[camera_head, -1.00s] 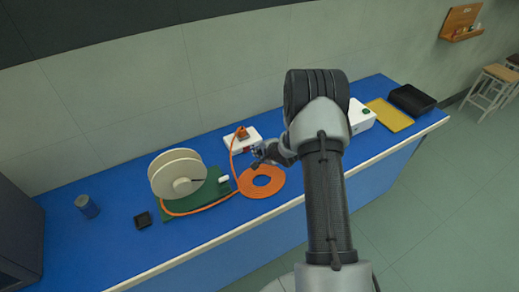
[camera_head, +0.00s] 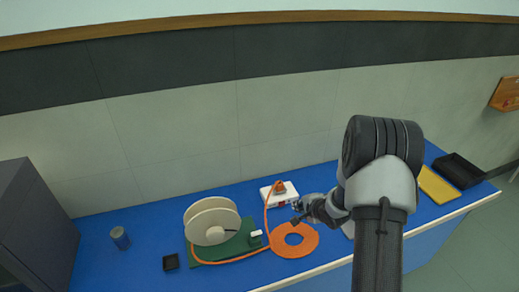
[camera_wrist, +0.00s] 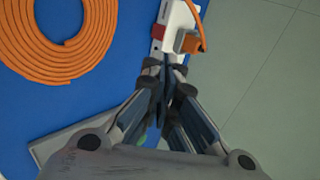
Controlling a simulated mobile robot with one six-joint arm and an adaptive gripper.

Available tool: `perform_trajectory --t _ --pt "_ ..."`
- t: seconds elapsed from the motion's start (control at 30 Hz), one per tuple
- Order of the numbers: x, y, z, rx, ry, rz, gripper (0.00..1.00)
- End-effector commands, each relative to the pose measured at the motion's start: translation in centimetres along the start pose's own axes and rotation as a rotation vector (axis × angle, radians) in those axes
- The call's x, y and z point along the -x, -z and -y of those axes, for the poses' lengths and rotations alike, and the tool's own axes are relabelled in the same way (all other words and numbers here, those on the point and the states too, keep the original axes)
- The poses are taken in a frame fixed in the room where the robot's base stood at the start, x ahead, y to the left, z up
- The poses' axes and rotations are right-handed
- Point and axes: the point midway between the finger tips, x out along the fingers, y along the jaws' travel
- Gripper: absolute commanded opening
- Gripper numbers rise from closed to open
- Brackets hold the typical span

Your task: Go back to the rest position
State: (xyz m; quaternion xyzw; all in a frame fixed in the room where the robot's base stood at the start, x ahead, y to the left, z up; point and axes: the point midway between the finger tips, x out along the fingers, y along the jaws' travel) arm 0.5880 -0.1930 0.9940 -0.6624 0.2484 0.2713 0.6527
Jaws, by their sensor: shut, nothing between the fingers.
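My gripper (camera_wrist: 165,75) is shut and empty in the wrist view, with its fingertips pressed together. In the head view my gripper (camera_head: 296,212) hangs over the blue bench, just above the orange coil and close to the small white box. In the wrist view the fingertips appear in front of the near end of the white box (camera_wrist: 176,18), where an orange plug (camera_wrist: 188,42) sits. I cannot tell whether they touch it. My forearm hides part of the bench to the right.
The blue bench (camera_head: 140,270) holds a cream reel (camera_head: 208,222) on a green base, an orange hose coil (camera_head: 294,240), a small black tray (camera_head: 171,262) and a grey-blue can (camera_head: 120,238).

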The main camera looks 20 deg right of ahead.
Motion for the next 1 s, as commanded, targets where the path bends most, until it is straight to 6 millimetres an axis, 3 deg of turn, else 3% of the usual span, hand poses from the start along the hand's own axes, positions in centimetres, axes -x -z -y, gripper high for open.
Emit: perform_trajectory --t 0.17,0.27,0.43,0.6,0.77,1.0 --pt "1.0 0.0 1.3 0.056 -0.007 -0.024 0.00" --pt "3.3 -0.3 3.5 0.171 -0.031 -0.067 0.00" --pt "9.9 -1.9 7.1 0.435 -0.117 -0.148 0.00" --pt "17.4 -5.0 8.2 0.678 -0.217 -0.167 0.00" --pt "24.4 -8.7 6.8 0.891 -0.301 -0.122 0.00" --pt "33.8 -15.0 1.0 1.210 -0.366 0.056 0.00"
